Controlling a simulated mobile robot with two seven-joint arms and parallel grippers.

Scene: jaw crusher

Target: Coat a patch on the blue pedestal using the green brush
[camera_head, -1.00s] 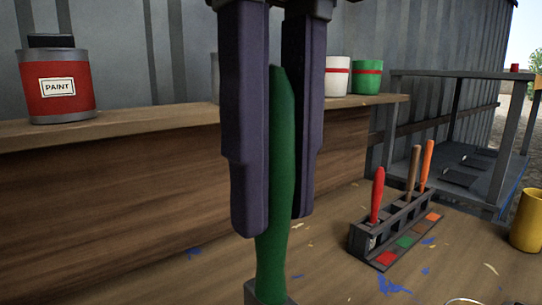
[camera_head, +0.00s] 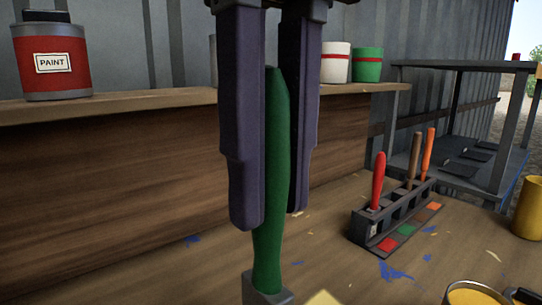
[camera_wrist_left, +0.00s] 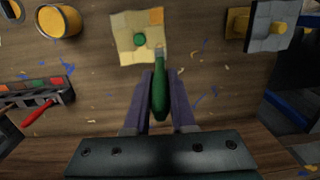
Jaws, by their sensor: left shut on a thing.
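My left gripper (camera_head: 270,218) is shut on the green brush (camera_head: 272,180), gripping its handle with the bristle end pointing down. In the left wrist view the brush (camera_wrist_left: 160,88) lies between the two fingers (camera_wrist_left: 160,100), its grey ferrule near a pale yellow sheet or block (camera_wrist_left: 124,48). That piece has a round green spot or knob (camera_wrist_left: 139,40) and an orange corner. Whether the bristles touch it I cannot tell. I cannot clearly make out a blue pedestal; a blue strip (camera_wrist_left: 289,112) shows at the right of the wrist view. My right gripper is not in view.
A rack (camera_head: 385,228) holds red, brown and orange-handled tools at right. A yellow cup (camera_head: 529,208) stands beyond it, and a yellow-filled pot (camera_head: 474,293) is at the front. A paint can (camera_head: 52,60) stands on the shelf.

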